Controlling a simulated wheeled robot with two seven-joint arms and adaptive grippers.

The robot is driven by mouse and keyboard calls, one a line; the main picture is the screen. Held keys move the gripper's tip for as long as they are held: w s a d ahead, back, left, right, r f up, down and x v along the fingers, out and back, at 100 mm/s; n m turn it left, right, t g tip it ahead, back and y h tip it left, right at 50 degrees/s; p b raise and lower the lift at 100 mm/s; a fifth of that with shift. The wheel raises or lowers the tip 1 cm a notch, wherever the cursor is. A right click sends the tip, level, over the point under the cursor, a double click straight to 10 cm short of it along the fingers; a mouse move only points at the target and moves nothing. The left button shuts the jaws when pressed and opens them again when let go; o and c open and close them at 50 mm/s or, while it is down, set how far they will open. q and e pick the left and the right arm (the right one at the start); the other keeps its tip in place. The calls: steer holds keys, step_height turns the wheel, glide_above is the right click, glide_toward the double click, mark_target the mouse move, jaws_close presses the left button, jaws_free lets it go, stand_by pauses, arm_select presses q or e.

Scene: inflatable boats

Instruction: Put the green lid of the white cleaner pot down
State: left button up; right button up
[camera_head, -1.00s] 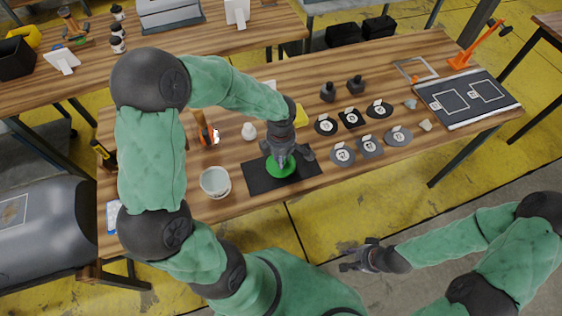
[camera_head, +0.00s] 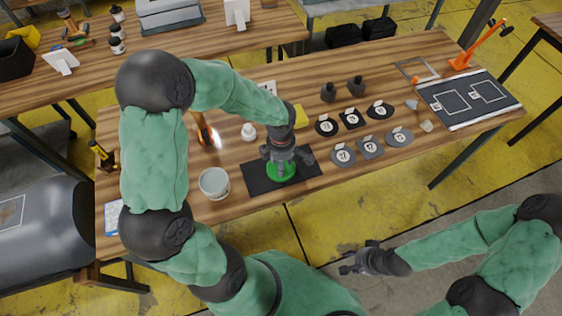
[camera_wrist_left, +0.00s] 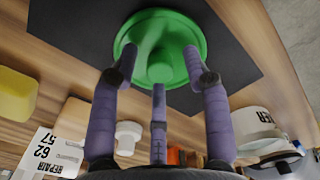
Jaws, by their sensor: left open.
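The round green lid (camera_head: 281,174) lies on the black mat (camera_head: 255,183) near the table's front edge. It also shows in the left wrist view (camera_wrist_left: 160,28), with its knob between my fingertips in the picture. My left gripper (camera_head: 283,158) points down over the lid, its fingers spread and apart from the knob. The white cleaner pot (camera_head: 214,183) stands open, left of the mat. Its lettered side shows in the left wrist view (camera_wrist_left: 256,122). My right gripper (camera_head: 354,262) is open and empty, in front of the table.
A small white bottle (camera_head: 248,132) and a yellow sponge (camera_head: 300,116) stand behind the mat. Numbered dark patches (camera_head: 371,146) lie to the right. An orange tool (camera_head: 207,135) is behind the pot.

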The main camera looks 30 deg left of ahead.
arm_select(q)
steer(key=shift+r, duration=0.2)
step_height(320, 180, up, 12)
steer(key=p, duration=0.4)
stand_by(0.4)
